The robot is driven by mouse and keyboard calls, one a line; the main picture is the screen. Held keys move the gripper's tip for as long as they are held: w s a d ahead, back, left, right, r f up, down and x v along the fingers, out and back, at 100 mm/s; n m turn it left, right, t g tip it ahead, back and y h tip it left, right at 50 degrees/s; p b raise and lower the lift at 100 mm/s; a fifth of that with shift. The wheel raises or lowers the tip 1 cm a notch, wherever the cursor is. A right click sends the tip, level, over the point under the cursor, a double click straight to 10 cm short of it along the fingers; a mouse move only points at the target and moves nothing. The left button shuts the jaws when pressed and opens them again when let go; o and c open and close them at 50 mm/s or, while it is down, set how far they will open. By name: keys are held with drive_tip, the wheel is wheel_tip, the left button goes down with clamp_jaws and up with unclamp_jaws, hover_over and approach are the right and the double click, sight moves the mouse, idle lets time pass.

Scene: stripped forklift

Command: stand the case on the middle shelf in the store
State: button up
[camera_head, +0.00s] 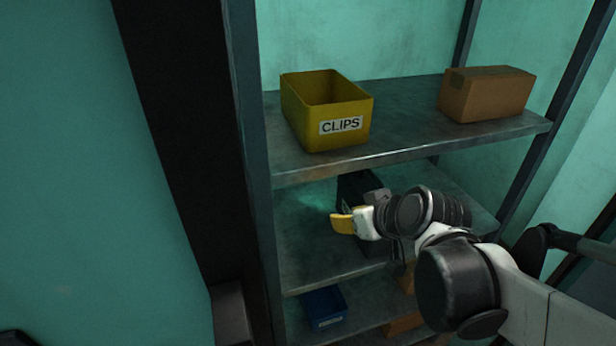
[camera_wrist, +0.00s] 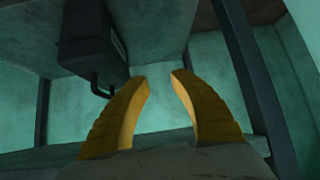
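A dark case (camera_head: 352,188) stands on the middle shelf (camera_head: 315,255), partly hidden behind my gripper in the head view. In the wrist view, which looks upside down, the case (camera_wrist: 88,42) is at the upper left, with its handle on the side away from the shelf surface and part of a pale label showing. My gripper (camera_head: 342,224) is in front of the case at the middle shelf level. In the wrist view its yellow fingers (camera_wrist: 160,77) are apart with nothing between them. They appear clear of the handle.
The shelf above holds a yellow CLIPS bin (camera_head: 325,108) and a cardboard box (camera_head: 487,93). A blue bin (camera_head: 323,307) and partly hidden cardboard boxes are on the shelf below. A dark upright (camera_head: 252,150) bounds the rack's left. The middle shelf's left part is bare.

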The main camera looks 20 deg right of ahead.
drive_tip(key=s+a+m+g+h, duration=0.1)
drive_tip(key=s+a+g, duration=0.1)
drive_tip(key=s, duration=0.7)
drive_tip(key=shift+s+a+f+m+g, duration=0.25)
drive_tip(key=shift+s+a+m+g, duration=0.05)
drive_tip(key=shift+a, duration=0.5)
